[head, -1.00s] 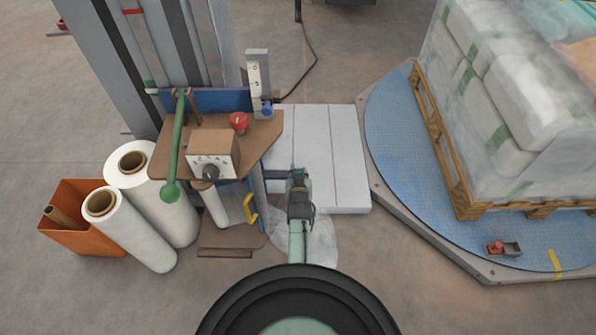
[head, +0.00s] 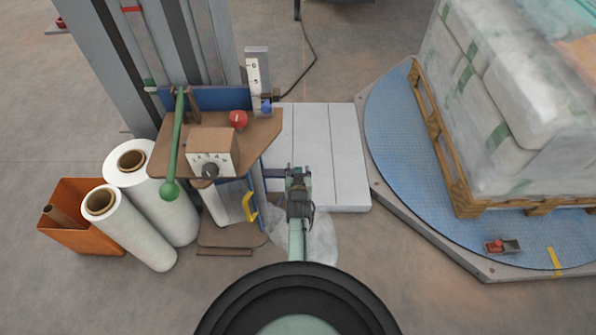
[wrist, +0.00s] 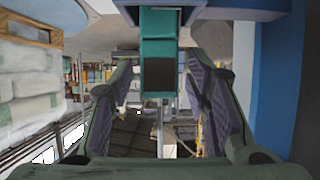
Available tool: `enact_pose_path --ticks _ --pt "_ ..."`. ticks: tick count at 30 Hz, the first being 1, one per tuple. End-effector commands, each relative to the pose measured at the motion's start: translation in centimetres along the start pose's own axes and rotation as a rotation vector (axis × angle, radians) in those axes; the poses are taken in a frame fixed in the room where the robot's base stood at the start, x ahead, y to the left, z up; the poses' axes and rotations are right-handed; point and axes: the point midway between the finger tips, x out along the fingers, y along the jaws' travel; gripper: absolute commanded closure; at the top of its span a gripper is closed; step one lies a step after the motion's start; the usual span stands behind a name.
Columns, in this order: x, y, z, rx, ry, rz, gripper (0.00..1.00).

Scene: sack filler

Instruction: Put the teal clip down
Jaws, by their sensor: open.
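The teal clip (wrist: 157,55) shows at the top middle of the wrist view, with a dark lower end. It lies between my gripper's (wrist: 159,70) two spread fingers, with a gap visible on each side. Its upper end meets a grey bar across the top of the view; I cannot tell whether it is fixed there. In the head view my gripper (head: 298,177) is open beside the blue part of the wrapping machine, above the pale plate. The clip cannot be made out in the head view.
The machine's brown shelf (head: 218,140) with a control box and a red button is left of my gripper. White film rolls (head: 130,228) stand by an orange bin (head: 80,196). A wrapped pallet load (head: 510,100) sits on the blue turntable (head: 395,130) at right.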

Motion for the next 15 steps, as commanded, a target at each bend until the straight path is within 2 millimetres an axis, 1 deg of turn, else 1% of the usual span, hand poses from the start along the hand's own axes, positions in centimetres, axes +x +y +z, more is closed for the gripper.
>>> enact_pose_path --ticks 2,5,15 --pt "-0.4 0.0 -0.6 0.0 0.0 0.0 0.56" --pt "-1.8 0.0 -0.7 0.001 -0.001 0.0 0.56" --pt "-8.9 -0.1 -0.8 0.0 -0.002 -0.001 0.56"
